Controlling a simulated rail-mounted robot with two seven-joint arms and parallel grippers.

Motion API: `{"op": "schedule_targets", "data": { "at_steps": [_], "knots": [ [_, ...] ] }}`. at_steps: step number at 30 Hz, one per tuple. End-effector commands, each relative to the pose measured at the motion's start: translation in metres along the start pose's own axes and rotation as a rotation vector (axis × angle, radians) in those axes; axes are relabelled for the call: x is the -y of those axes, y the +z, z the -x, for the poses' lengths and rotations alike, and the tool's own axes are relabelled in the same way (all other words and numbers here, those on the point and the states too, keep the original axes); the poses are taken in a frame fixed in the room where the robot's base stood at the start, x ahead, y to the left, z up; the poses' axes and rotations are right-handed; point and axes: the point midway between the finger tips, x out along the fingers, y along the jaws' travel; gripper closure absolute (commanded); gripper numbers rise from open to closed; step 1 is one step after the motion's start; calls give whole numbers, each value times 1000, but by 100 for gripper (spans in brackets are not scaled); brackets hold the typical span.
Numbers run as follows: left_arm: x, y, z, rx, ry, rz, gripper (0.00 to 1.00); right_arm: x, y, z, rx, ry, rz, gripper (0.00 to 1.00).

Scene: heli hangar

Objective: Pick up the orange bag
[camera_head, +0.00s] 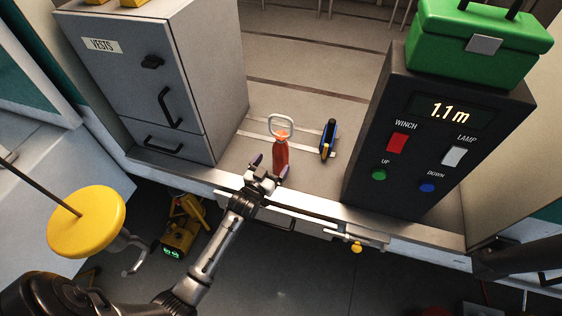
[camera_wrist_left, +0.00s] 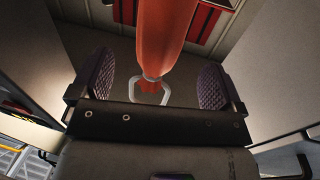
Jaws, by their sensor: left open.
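The orange bag (camera_head: 281,152) stands on the bay floor between the cabinet and the control panel. It is slim, with a pale ring handle (camera_head: 282,124) at its top. The fingers are apart from the bag there. My right gripper is not in view.
A grey vests cabinet (camera_head: 158,75) stands left, and a dark winch panel (camera_head: 420,145) with a green case (camera_head: 478,45) on top stands right. A blue and yellow tool (camera_head: 328,138) lies right of the bag. A metal sill edge (camera_head: 330,216) runs in front.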

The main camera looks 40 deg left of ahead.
Motion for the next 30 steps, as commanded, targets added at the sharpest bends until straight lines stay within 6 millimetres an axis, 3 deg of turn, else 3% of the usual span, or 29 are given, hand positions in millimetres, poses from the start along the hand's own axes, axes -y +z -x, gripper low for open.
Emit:
{"op": "schedule_targets", "data": {
  "at_steps": [8, 19, 30],
  "knots": [
    [0, -1, -15, 0, 0, -1, 7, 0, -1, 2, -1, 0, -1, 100],
    [0, -2, -58, 1, 0, 0, 7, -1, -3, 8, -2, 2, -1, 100],
    [0, -2, -65, 1, 0, -1, 7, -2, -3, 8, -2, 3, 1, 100]
  ]
}}
